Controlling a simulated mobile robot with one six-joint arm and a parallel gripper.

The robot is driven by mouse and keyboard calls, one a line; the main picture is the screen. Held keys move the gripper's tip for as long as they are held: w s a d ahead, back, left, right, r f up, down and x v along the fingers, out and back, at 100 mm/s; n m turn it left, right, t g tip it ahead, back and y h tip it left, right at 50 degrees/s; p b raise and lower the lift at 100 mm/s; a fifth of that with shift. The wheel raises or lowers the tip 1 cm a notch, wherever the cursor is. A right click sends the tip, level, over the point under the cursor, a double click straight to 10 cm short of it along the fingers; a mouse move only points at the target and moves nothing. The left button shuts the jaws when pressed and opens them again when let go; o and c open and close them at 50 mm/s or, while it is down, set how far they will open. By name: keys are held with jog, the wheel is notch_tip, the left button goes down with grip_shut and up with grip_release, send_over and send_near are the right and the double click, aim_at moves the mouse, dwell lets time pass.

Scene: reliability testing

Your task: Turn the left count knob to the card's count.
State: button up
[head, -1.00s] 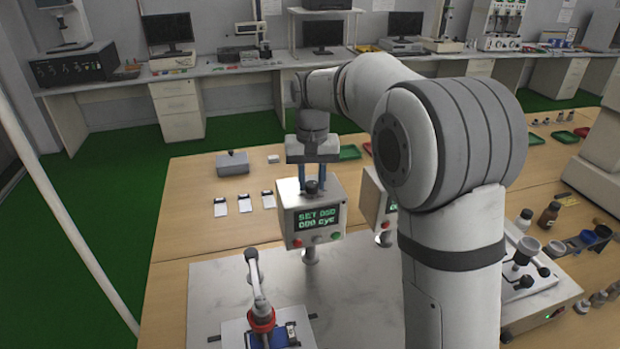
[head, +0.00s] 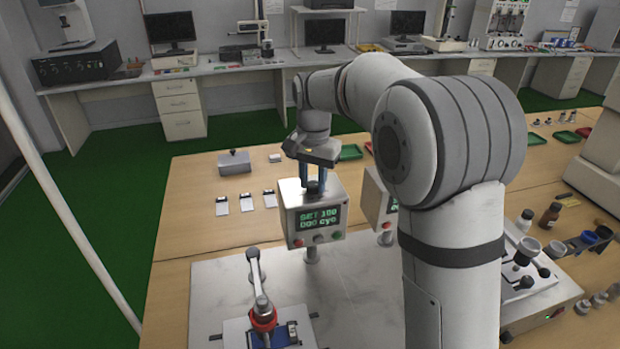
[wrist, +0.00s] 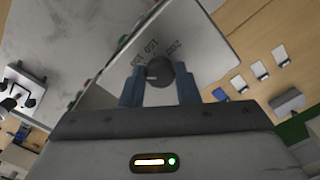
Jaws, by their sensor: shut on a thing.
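The left count box (head: 312,222) is pale with a green display reading "SET", a number that looks like 100, and "000 cyc". Its dark round knob (head: 313,188) is on top. A second box (head: 379,203) is partly hidden by my arm. I cannot tell which thing is the count card.
Several small white-and-dark pieces (head: 245,203) lie on the wooden table left of the box. A grey block (head: 233,163) is behind them. A rig with a lever and red collar (head: 263,320) stands in front on the pale plate. Bottles and cups are at right.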

aim_at(314, 184)
jog(key=m, duration=1.1)
jog(key=shift+m+p, duration=0.3)
jog(key=shift+p, duration=0.05)
jog(key=shift+m, duration=1.2)
jog(key=shift+f, duration=0.1)
jog(key=o, duration=1)
jog(key=shift+c, duration=0.2)
notch_tip(314, 184, up, 8)
jog(key=shift+b, duration=0.4)
